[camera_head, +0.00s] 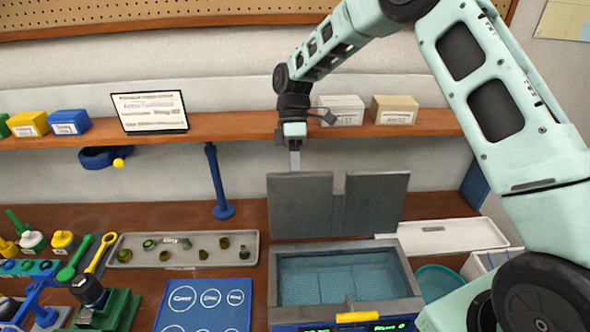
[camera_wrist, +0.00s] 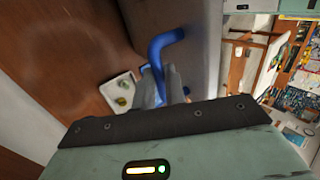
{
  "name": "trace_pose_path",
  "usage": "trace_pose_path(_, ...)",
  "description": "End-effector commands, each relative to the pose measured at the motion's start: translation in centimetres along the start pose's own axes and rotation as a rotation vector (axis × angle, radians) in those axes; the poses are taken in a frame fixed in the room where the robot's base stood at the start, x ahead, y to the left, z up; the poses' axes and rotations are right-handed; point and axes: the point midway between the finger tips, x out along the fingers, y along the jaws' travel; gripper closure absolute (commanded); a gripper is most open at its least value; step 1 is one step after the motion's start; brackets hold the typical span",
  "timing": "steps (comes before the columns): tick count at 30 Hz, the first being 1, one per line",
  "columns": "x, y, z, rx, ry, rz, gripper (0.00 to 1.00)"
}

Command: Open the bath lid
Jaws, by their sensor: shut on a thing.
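The bath (camera_head: 350,250) is a grey box with blue-green water inside, at the bottom centre of the head view. Its grey lid (camera_head: 302,205) stands raised, about upright, at the bath's back edge, and the bath's opening is uncovered. My gripper (camera_head: 294,158) is at the lid's upper left edge, behind it in part. In the wrist view my gripper's fingers (camera_wrist: 166,88) are shut on a blue bent handle (camera_wrist: 166,42), beside a grey panel that looks like the lid. The exact grip is partly hidden.
A wooden shelf (camera_head: 235,130) with boxes and a sign runs behind the lid, close to my wrist. A grey tray (camera_head: 185,262) with small parts lies left of the bath, and a white tray (camera_head: 450,236) lies right. A blue board (camera_head: 205,303) lies in front.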

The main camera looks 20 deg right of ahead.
Motion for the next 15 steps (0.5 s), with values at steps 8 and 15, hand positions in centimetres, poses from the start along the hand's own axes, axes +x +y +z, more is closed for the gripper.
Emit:
trace_pose_path(8, 0.40, 0.00, 0.10, 0.001, -0.005, -0.007, 0.66)
trace_pose_path(15, -0.20, 0.10, 0.02, 0.000, -0.002, -0.002, 0.66)
